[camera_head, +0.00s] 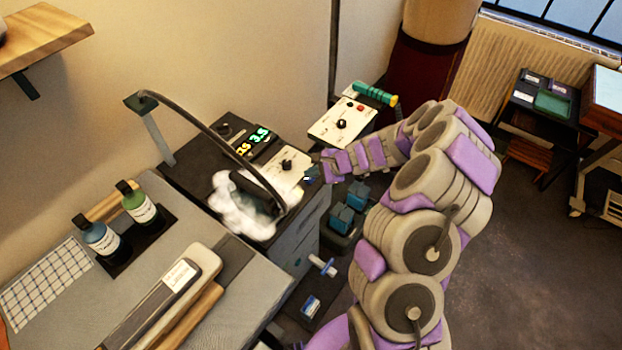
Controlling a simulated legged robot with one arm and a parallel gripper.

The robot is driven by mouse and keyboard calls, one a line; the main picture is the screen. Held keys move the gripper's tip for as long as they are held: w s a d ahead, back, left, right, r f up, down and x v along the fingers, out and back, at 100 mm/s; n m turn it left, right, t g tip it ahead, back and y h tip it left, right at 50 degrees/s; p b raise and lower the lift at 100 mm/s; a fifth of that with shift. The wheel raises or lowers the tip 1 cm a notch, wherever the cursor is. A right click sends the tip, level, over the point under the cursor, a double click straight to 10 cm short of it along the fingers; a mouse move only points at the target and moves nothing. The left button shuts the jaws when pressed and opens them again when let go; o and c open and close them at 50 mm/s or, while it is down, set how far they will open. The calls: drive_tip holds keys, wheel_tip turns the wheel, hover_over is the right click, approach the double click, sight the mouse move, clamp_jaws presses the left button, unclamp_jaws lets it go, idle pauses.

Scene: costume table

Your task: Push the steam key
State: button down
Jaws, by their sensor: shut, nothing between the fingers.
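A dark steam unit (206,140) stands left of my arm, with a white control panel (283,178) that carries a black knob (287,165). A display (252,146) with yellow and green digits is set behind the panel. My gripper (311,175) is small in the picture, at the panel's right edge, and is shut with nothing in it. A small blue patch shows at its tip; I cannot tell whether this is the steam key or part of the gripper. I see no clearly marked steam key, and contact cannot be made out.
White steam or foam (240,208) covers the unit's front, with a curved hose (215,142) above it. A second white panel (342,122) with a green handle (375,94) stands behind my arm. Two bottles (138,204) stand on the left table. Open floor (530,260) lies right.

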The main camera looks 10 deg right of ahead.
sight(312, 180)
drive_tip(key=shift+f, duration=0.5)
idle(0.6)
drive_tip(key=shift+r, duration=0.1)
drive_tip(key=shift+r+p, duration=0.45)
drive_tip(key=shift+r, duration=0.45)
wheel_tip(312, 180, up, 6)
drive_tip(key=p, duration=0.4)
idle(0.5)
